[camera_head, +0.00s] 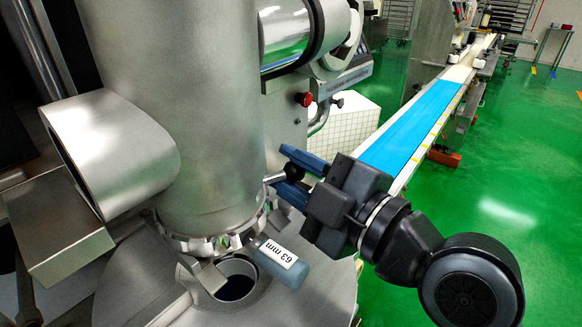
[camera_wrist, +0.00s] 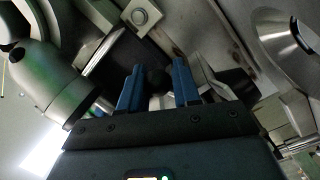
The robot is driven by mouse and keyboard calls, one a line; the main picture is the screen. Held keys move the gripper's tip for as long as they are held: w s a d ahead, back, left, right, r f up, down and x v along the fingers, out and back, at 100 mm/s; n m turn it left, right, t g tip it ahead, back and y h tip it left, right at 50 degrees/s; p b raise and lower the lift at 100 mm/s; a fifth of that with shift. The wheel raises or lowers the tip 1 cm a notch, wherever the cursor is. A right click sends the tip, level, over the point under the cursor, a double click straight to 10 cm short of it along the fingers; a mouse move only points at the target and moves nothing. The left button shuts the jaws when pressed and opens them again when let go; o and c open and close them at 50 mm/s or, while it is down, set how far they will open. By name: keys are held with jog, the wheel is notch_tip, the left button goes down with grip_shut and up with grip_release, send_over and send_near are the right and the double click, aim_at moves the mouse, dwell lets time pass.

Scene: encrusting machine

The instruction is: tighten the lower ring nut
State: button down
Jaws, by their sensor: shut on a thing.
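The lower ring nut (camera_head: 222,243) is a notched metal ring around the bottom of the big steel cylinder (camera_head: 190,110); part of it is hidden behind a labelled cylinder. My gripper (camera_head: 283,171) is to the right of the steel cylinder, above and right of the ring nut. In the wrist view the knob (camera_wrist: 157,80) sits between the blue fingers (camera_wrist: 158,68). Where the rod joins the machine is hidden.
A grey-blue cylinder labelled 63 mm (camera_head: 282,262) sticks out just below my gripper. A round opening (camera_head: 236,284) lies below the ring nut. A red button (camera_head: 304,99) is on the machine above. A conveyor with a blue belt (camera_head: 412,130) runs behind my gripper.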

jog(key=shift+a+f, duration=0.1)
jog(key=c, duration=1.1)
grip_release()
jog(key=shift+b+v, duration=0.8)
jog(key=shift+v, duration=3.15)
jog(key=shift+c, duration=0.2)
